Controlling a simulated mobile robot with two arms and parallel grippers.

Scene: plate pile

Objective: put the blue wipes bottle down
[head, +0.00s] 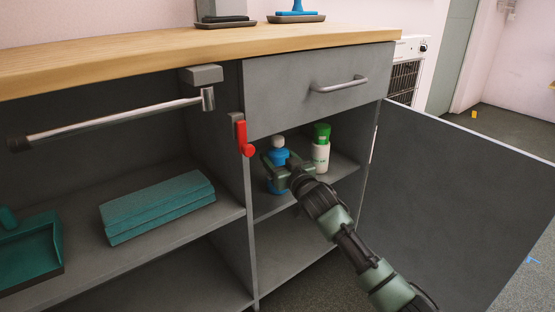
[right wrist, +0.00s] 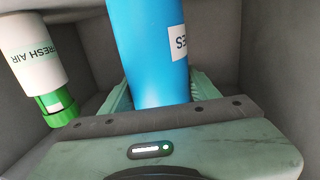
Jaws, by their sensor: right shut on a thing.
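The blue wipes bottle (head: 278,156) has a white cap and is inside the open cupboard, at the left of the shelf. My right gripper (head: 279,170) is shut on it. In the right wrist view the blue wipes bottle (right wrist: 150,50) stands between the two green fingers of my right gripper (right wrist: 160,95), with part of a white label showing. Whether its base touches the shelf (head: 330,172) is hard to tell, as the gripper hides part of it. My left gripper is not in view.
A white and green spray can (head: 320,152) stands to the right of the bottle; it also shows in the right wrist view (right wrist: 32,60). The cupboard door (head: 450,200) is open to the right. A drawer (head: 300,85) is above, and a red hook (head: 243,135) hangs at the divider.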

